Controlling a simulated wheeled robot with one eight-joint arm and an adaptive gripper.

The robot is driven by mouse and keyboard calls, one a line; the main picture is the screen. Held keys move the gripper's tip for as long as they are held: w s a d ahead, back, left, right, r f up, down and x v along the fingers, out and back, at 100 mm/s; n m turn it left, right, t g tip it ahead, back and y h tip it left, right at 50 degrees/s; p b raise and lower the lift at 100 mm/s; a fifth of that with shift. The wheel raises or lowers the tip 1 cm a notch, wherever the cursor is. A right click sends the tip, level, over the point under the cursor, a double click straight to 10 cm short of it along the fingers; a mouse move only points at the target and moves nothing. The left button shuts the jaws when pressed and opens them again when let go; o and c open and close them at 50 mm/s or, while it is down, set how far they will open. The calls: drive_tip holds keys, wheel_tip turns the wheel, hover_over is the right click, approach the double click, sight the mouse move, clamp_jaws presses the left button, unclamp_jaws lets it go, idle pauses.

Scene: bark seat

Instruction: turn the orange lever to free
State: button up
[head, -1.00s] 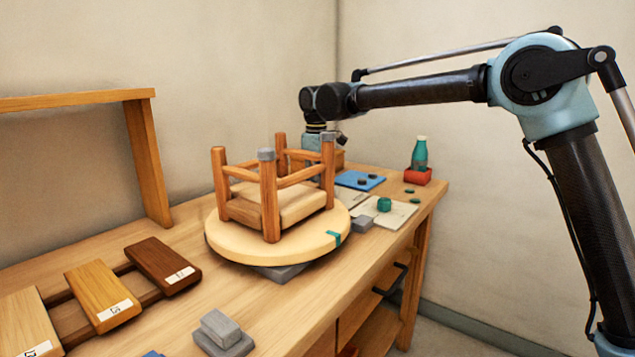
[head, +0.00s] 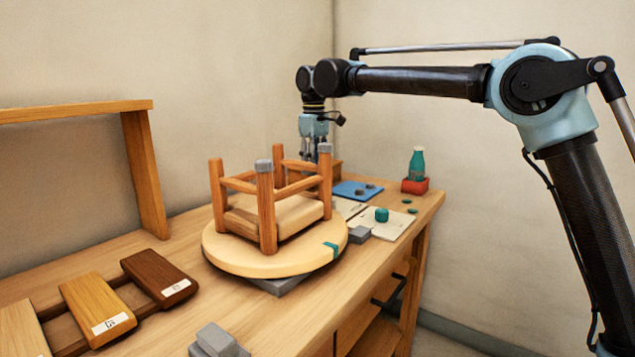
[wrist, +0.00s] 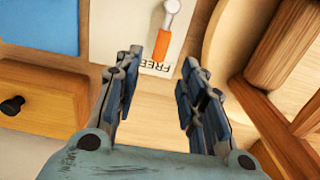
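The orange lever (wrist: 161,46) lies on a pale plate in the wrist view, with a light round-ended pivot piece at the top. Its orange end points down the picture at the printed word FREE (wrist: 155,67), close beside the letters. My gripper (wrist: 162,58) is open, its two dark fingers apart on either side of the lever's end, with nothing visibly between them in grip. In the head view my gripper (head: 314,148) points down behind the upturned stool (head: 266,210); the lever cannot be made out there.
The stool rests legs up on a round board (head: 225,255). Behind it are a wooden box with a dark knob (wrist: 40,105) and a blue mat (head: 348,188). A teal bottle (head: 417,163) stands in a red holder at the far right. Stool parts lie close right of my gripper.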

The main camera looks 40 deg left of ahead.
drive_tip(key=shift+r, duration=1.75)
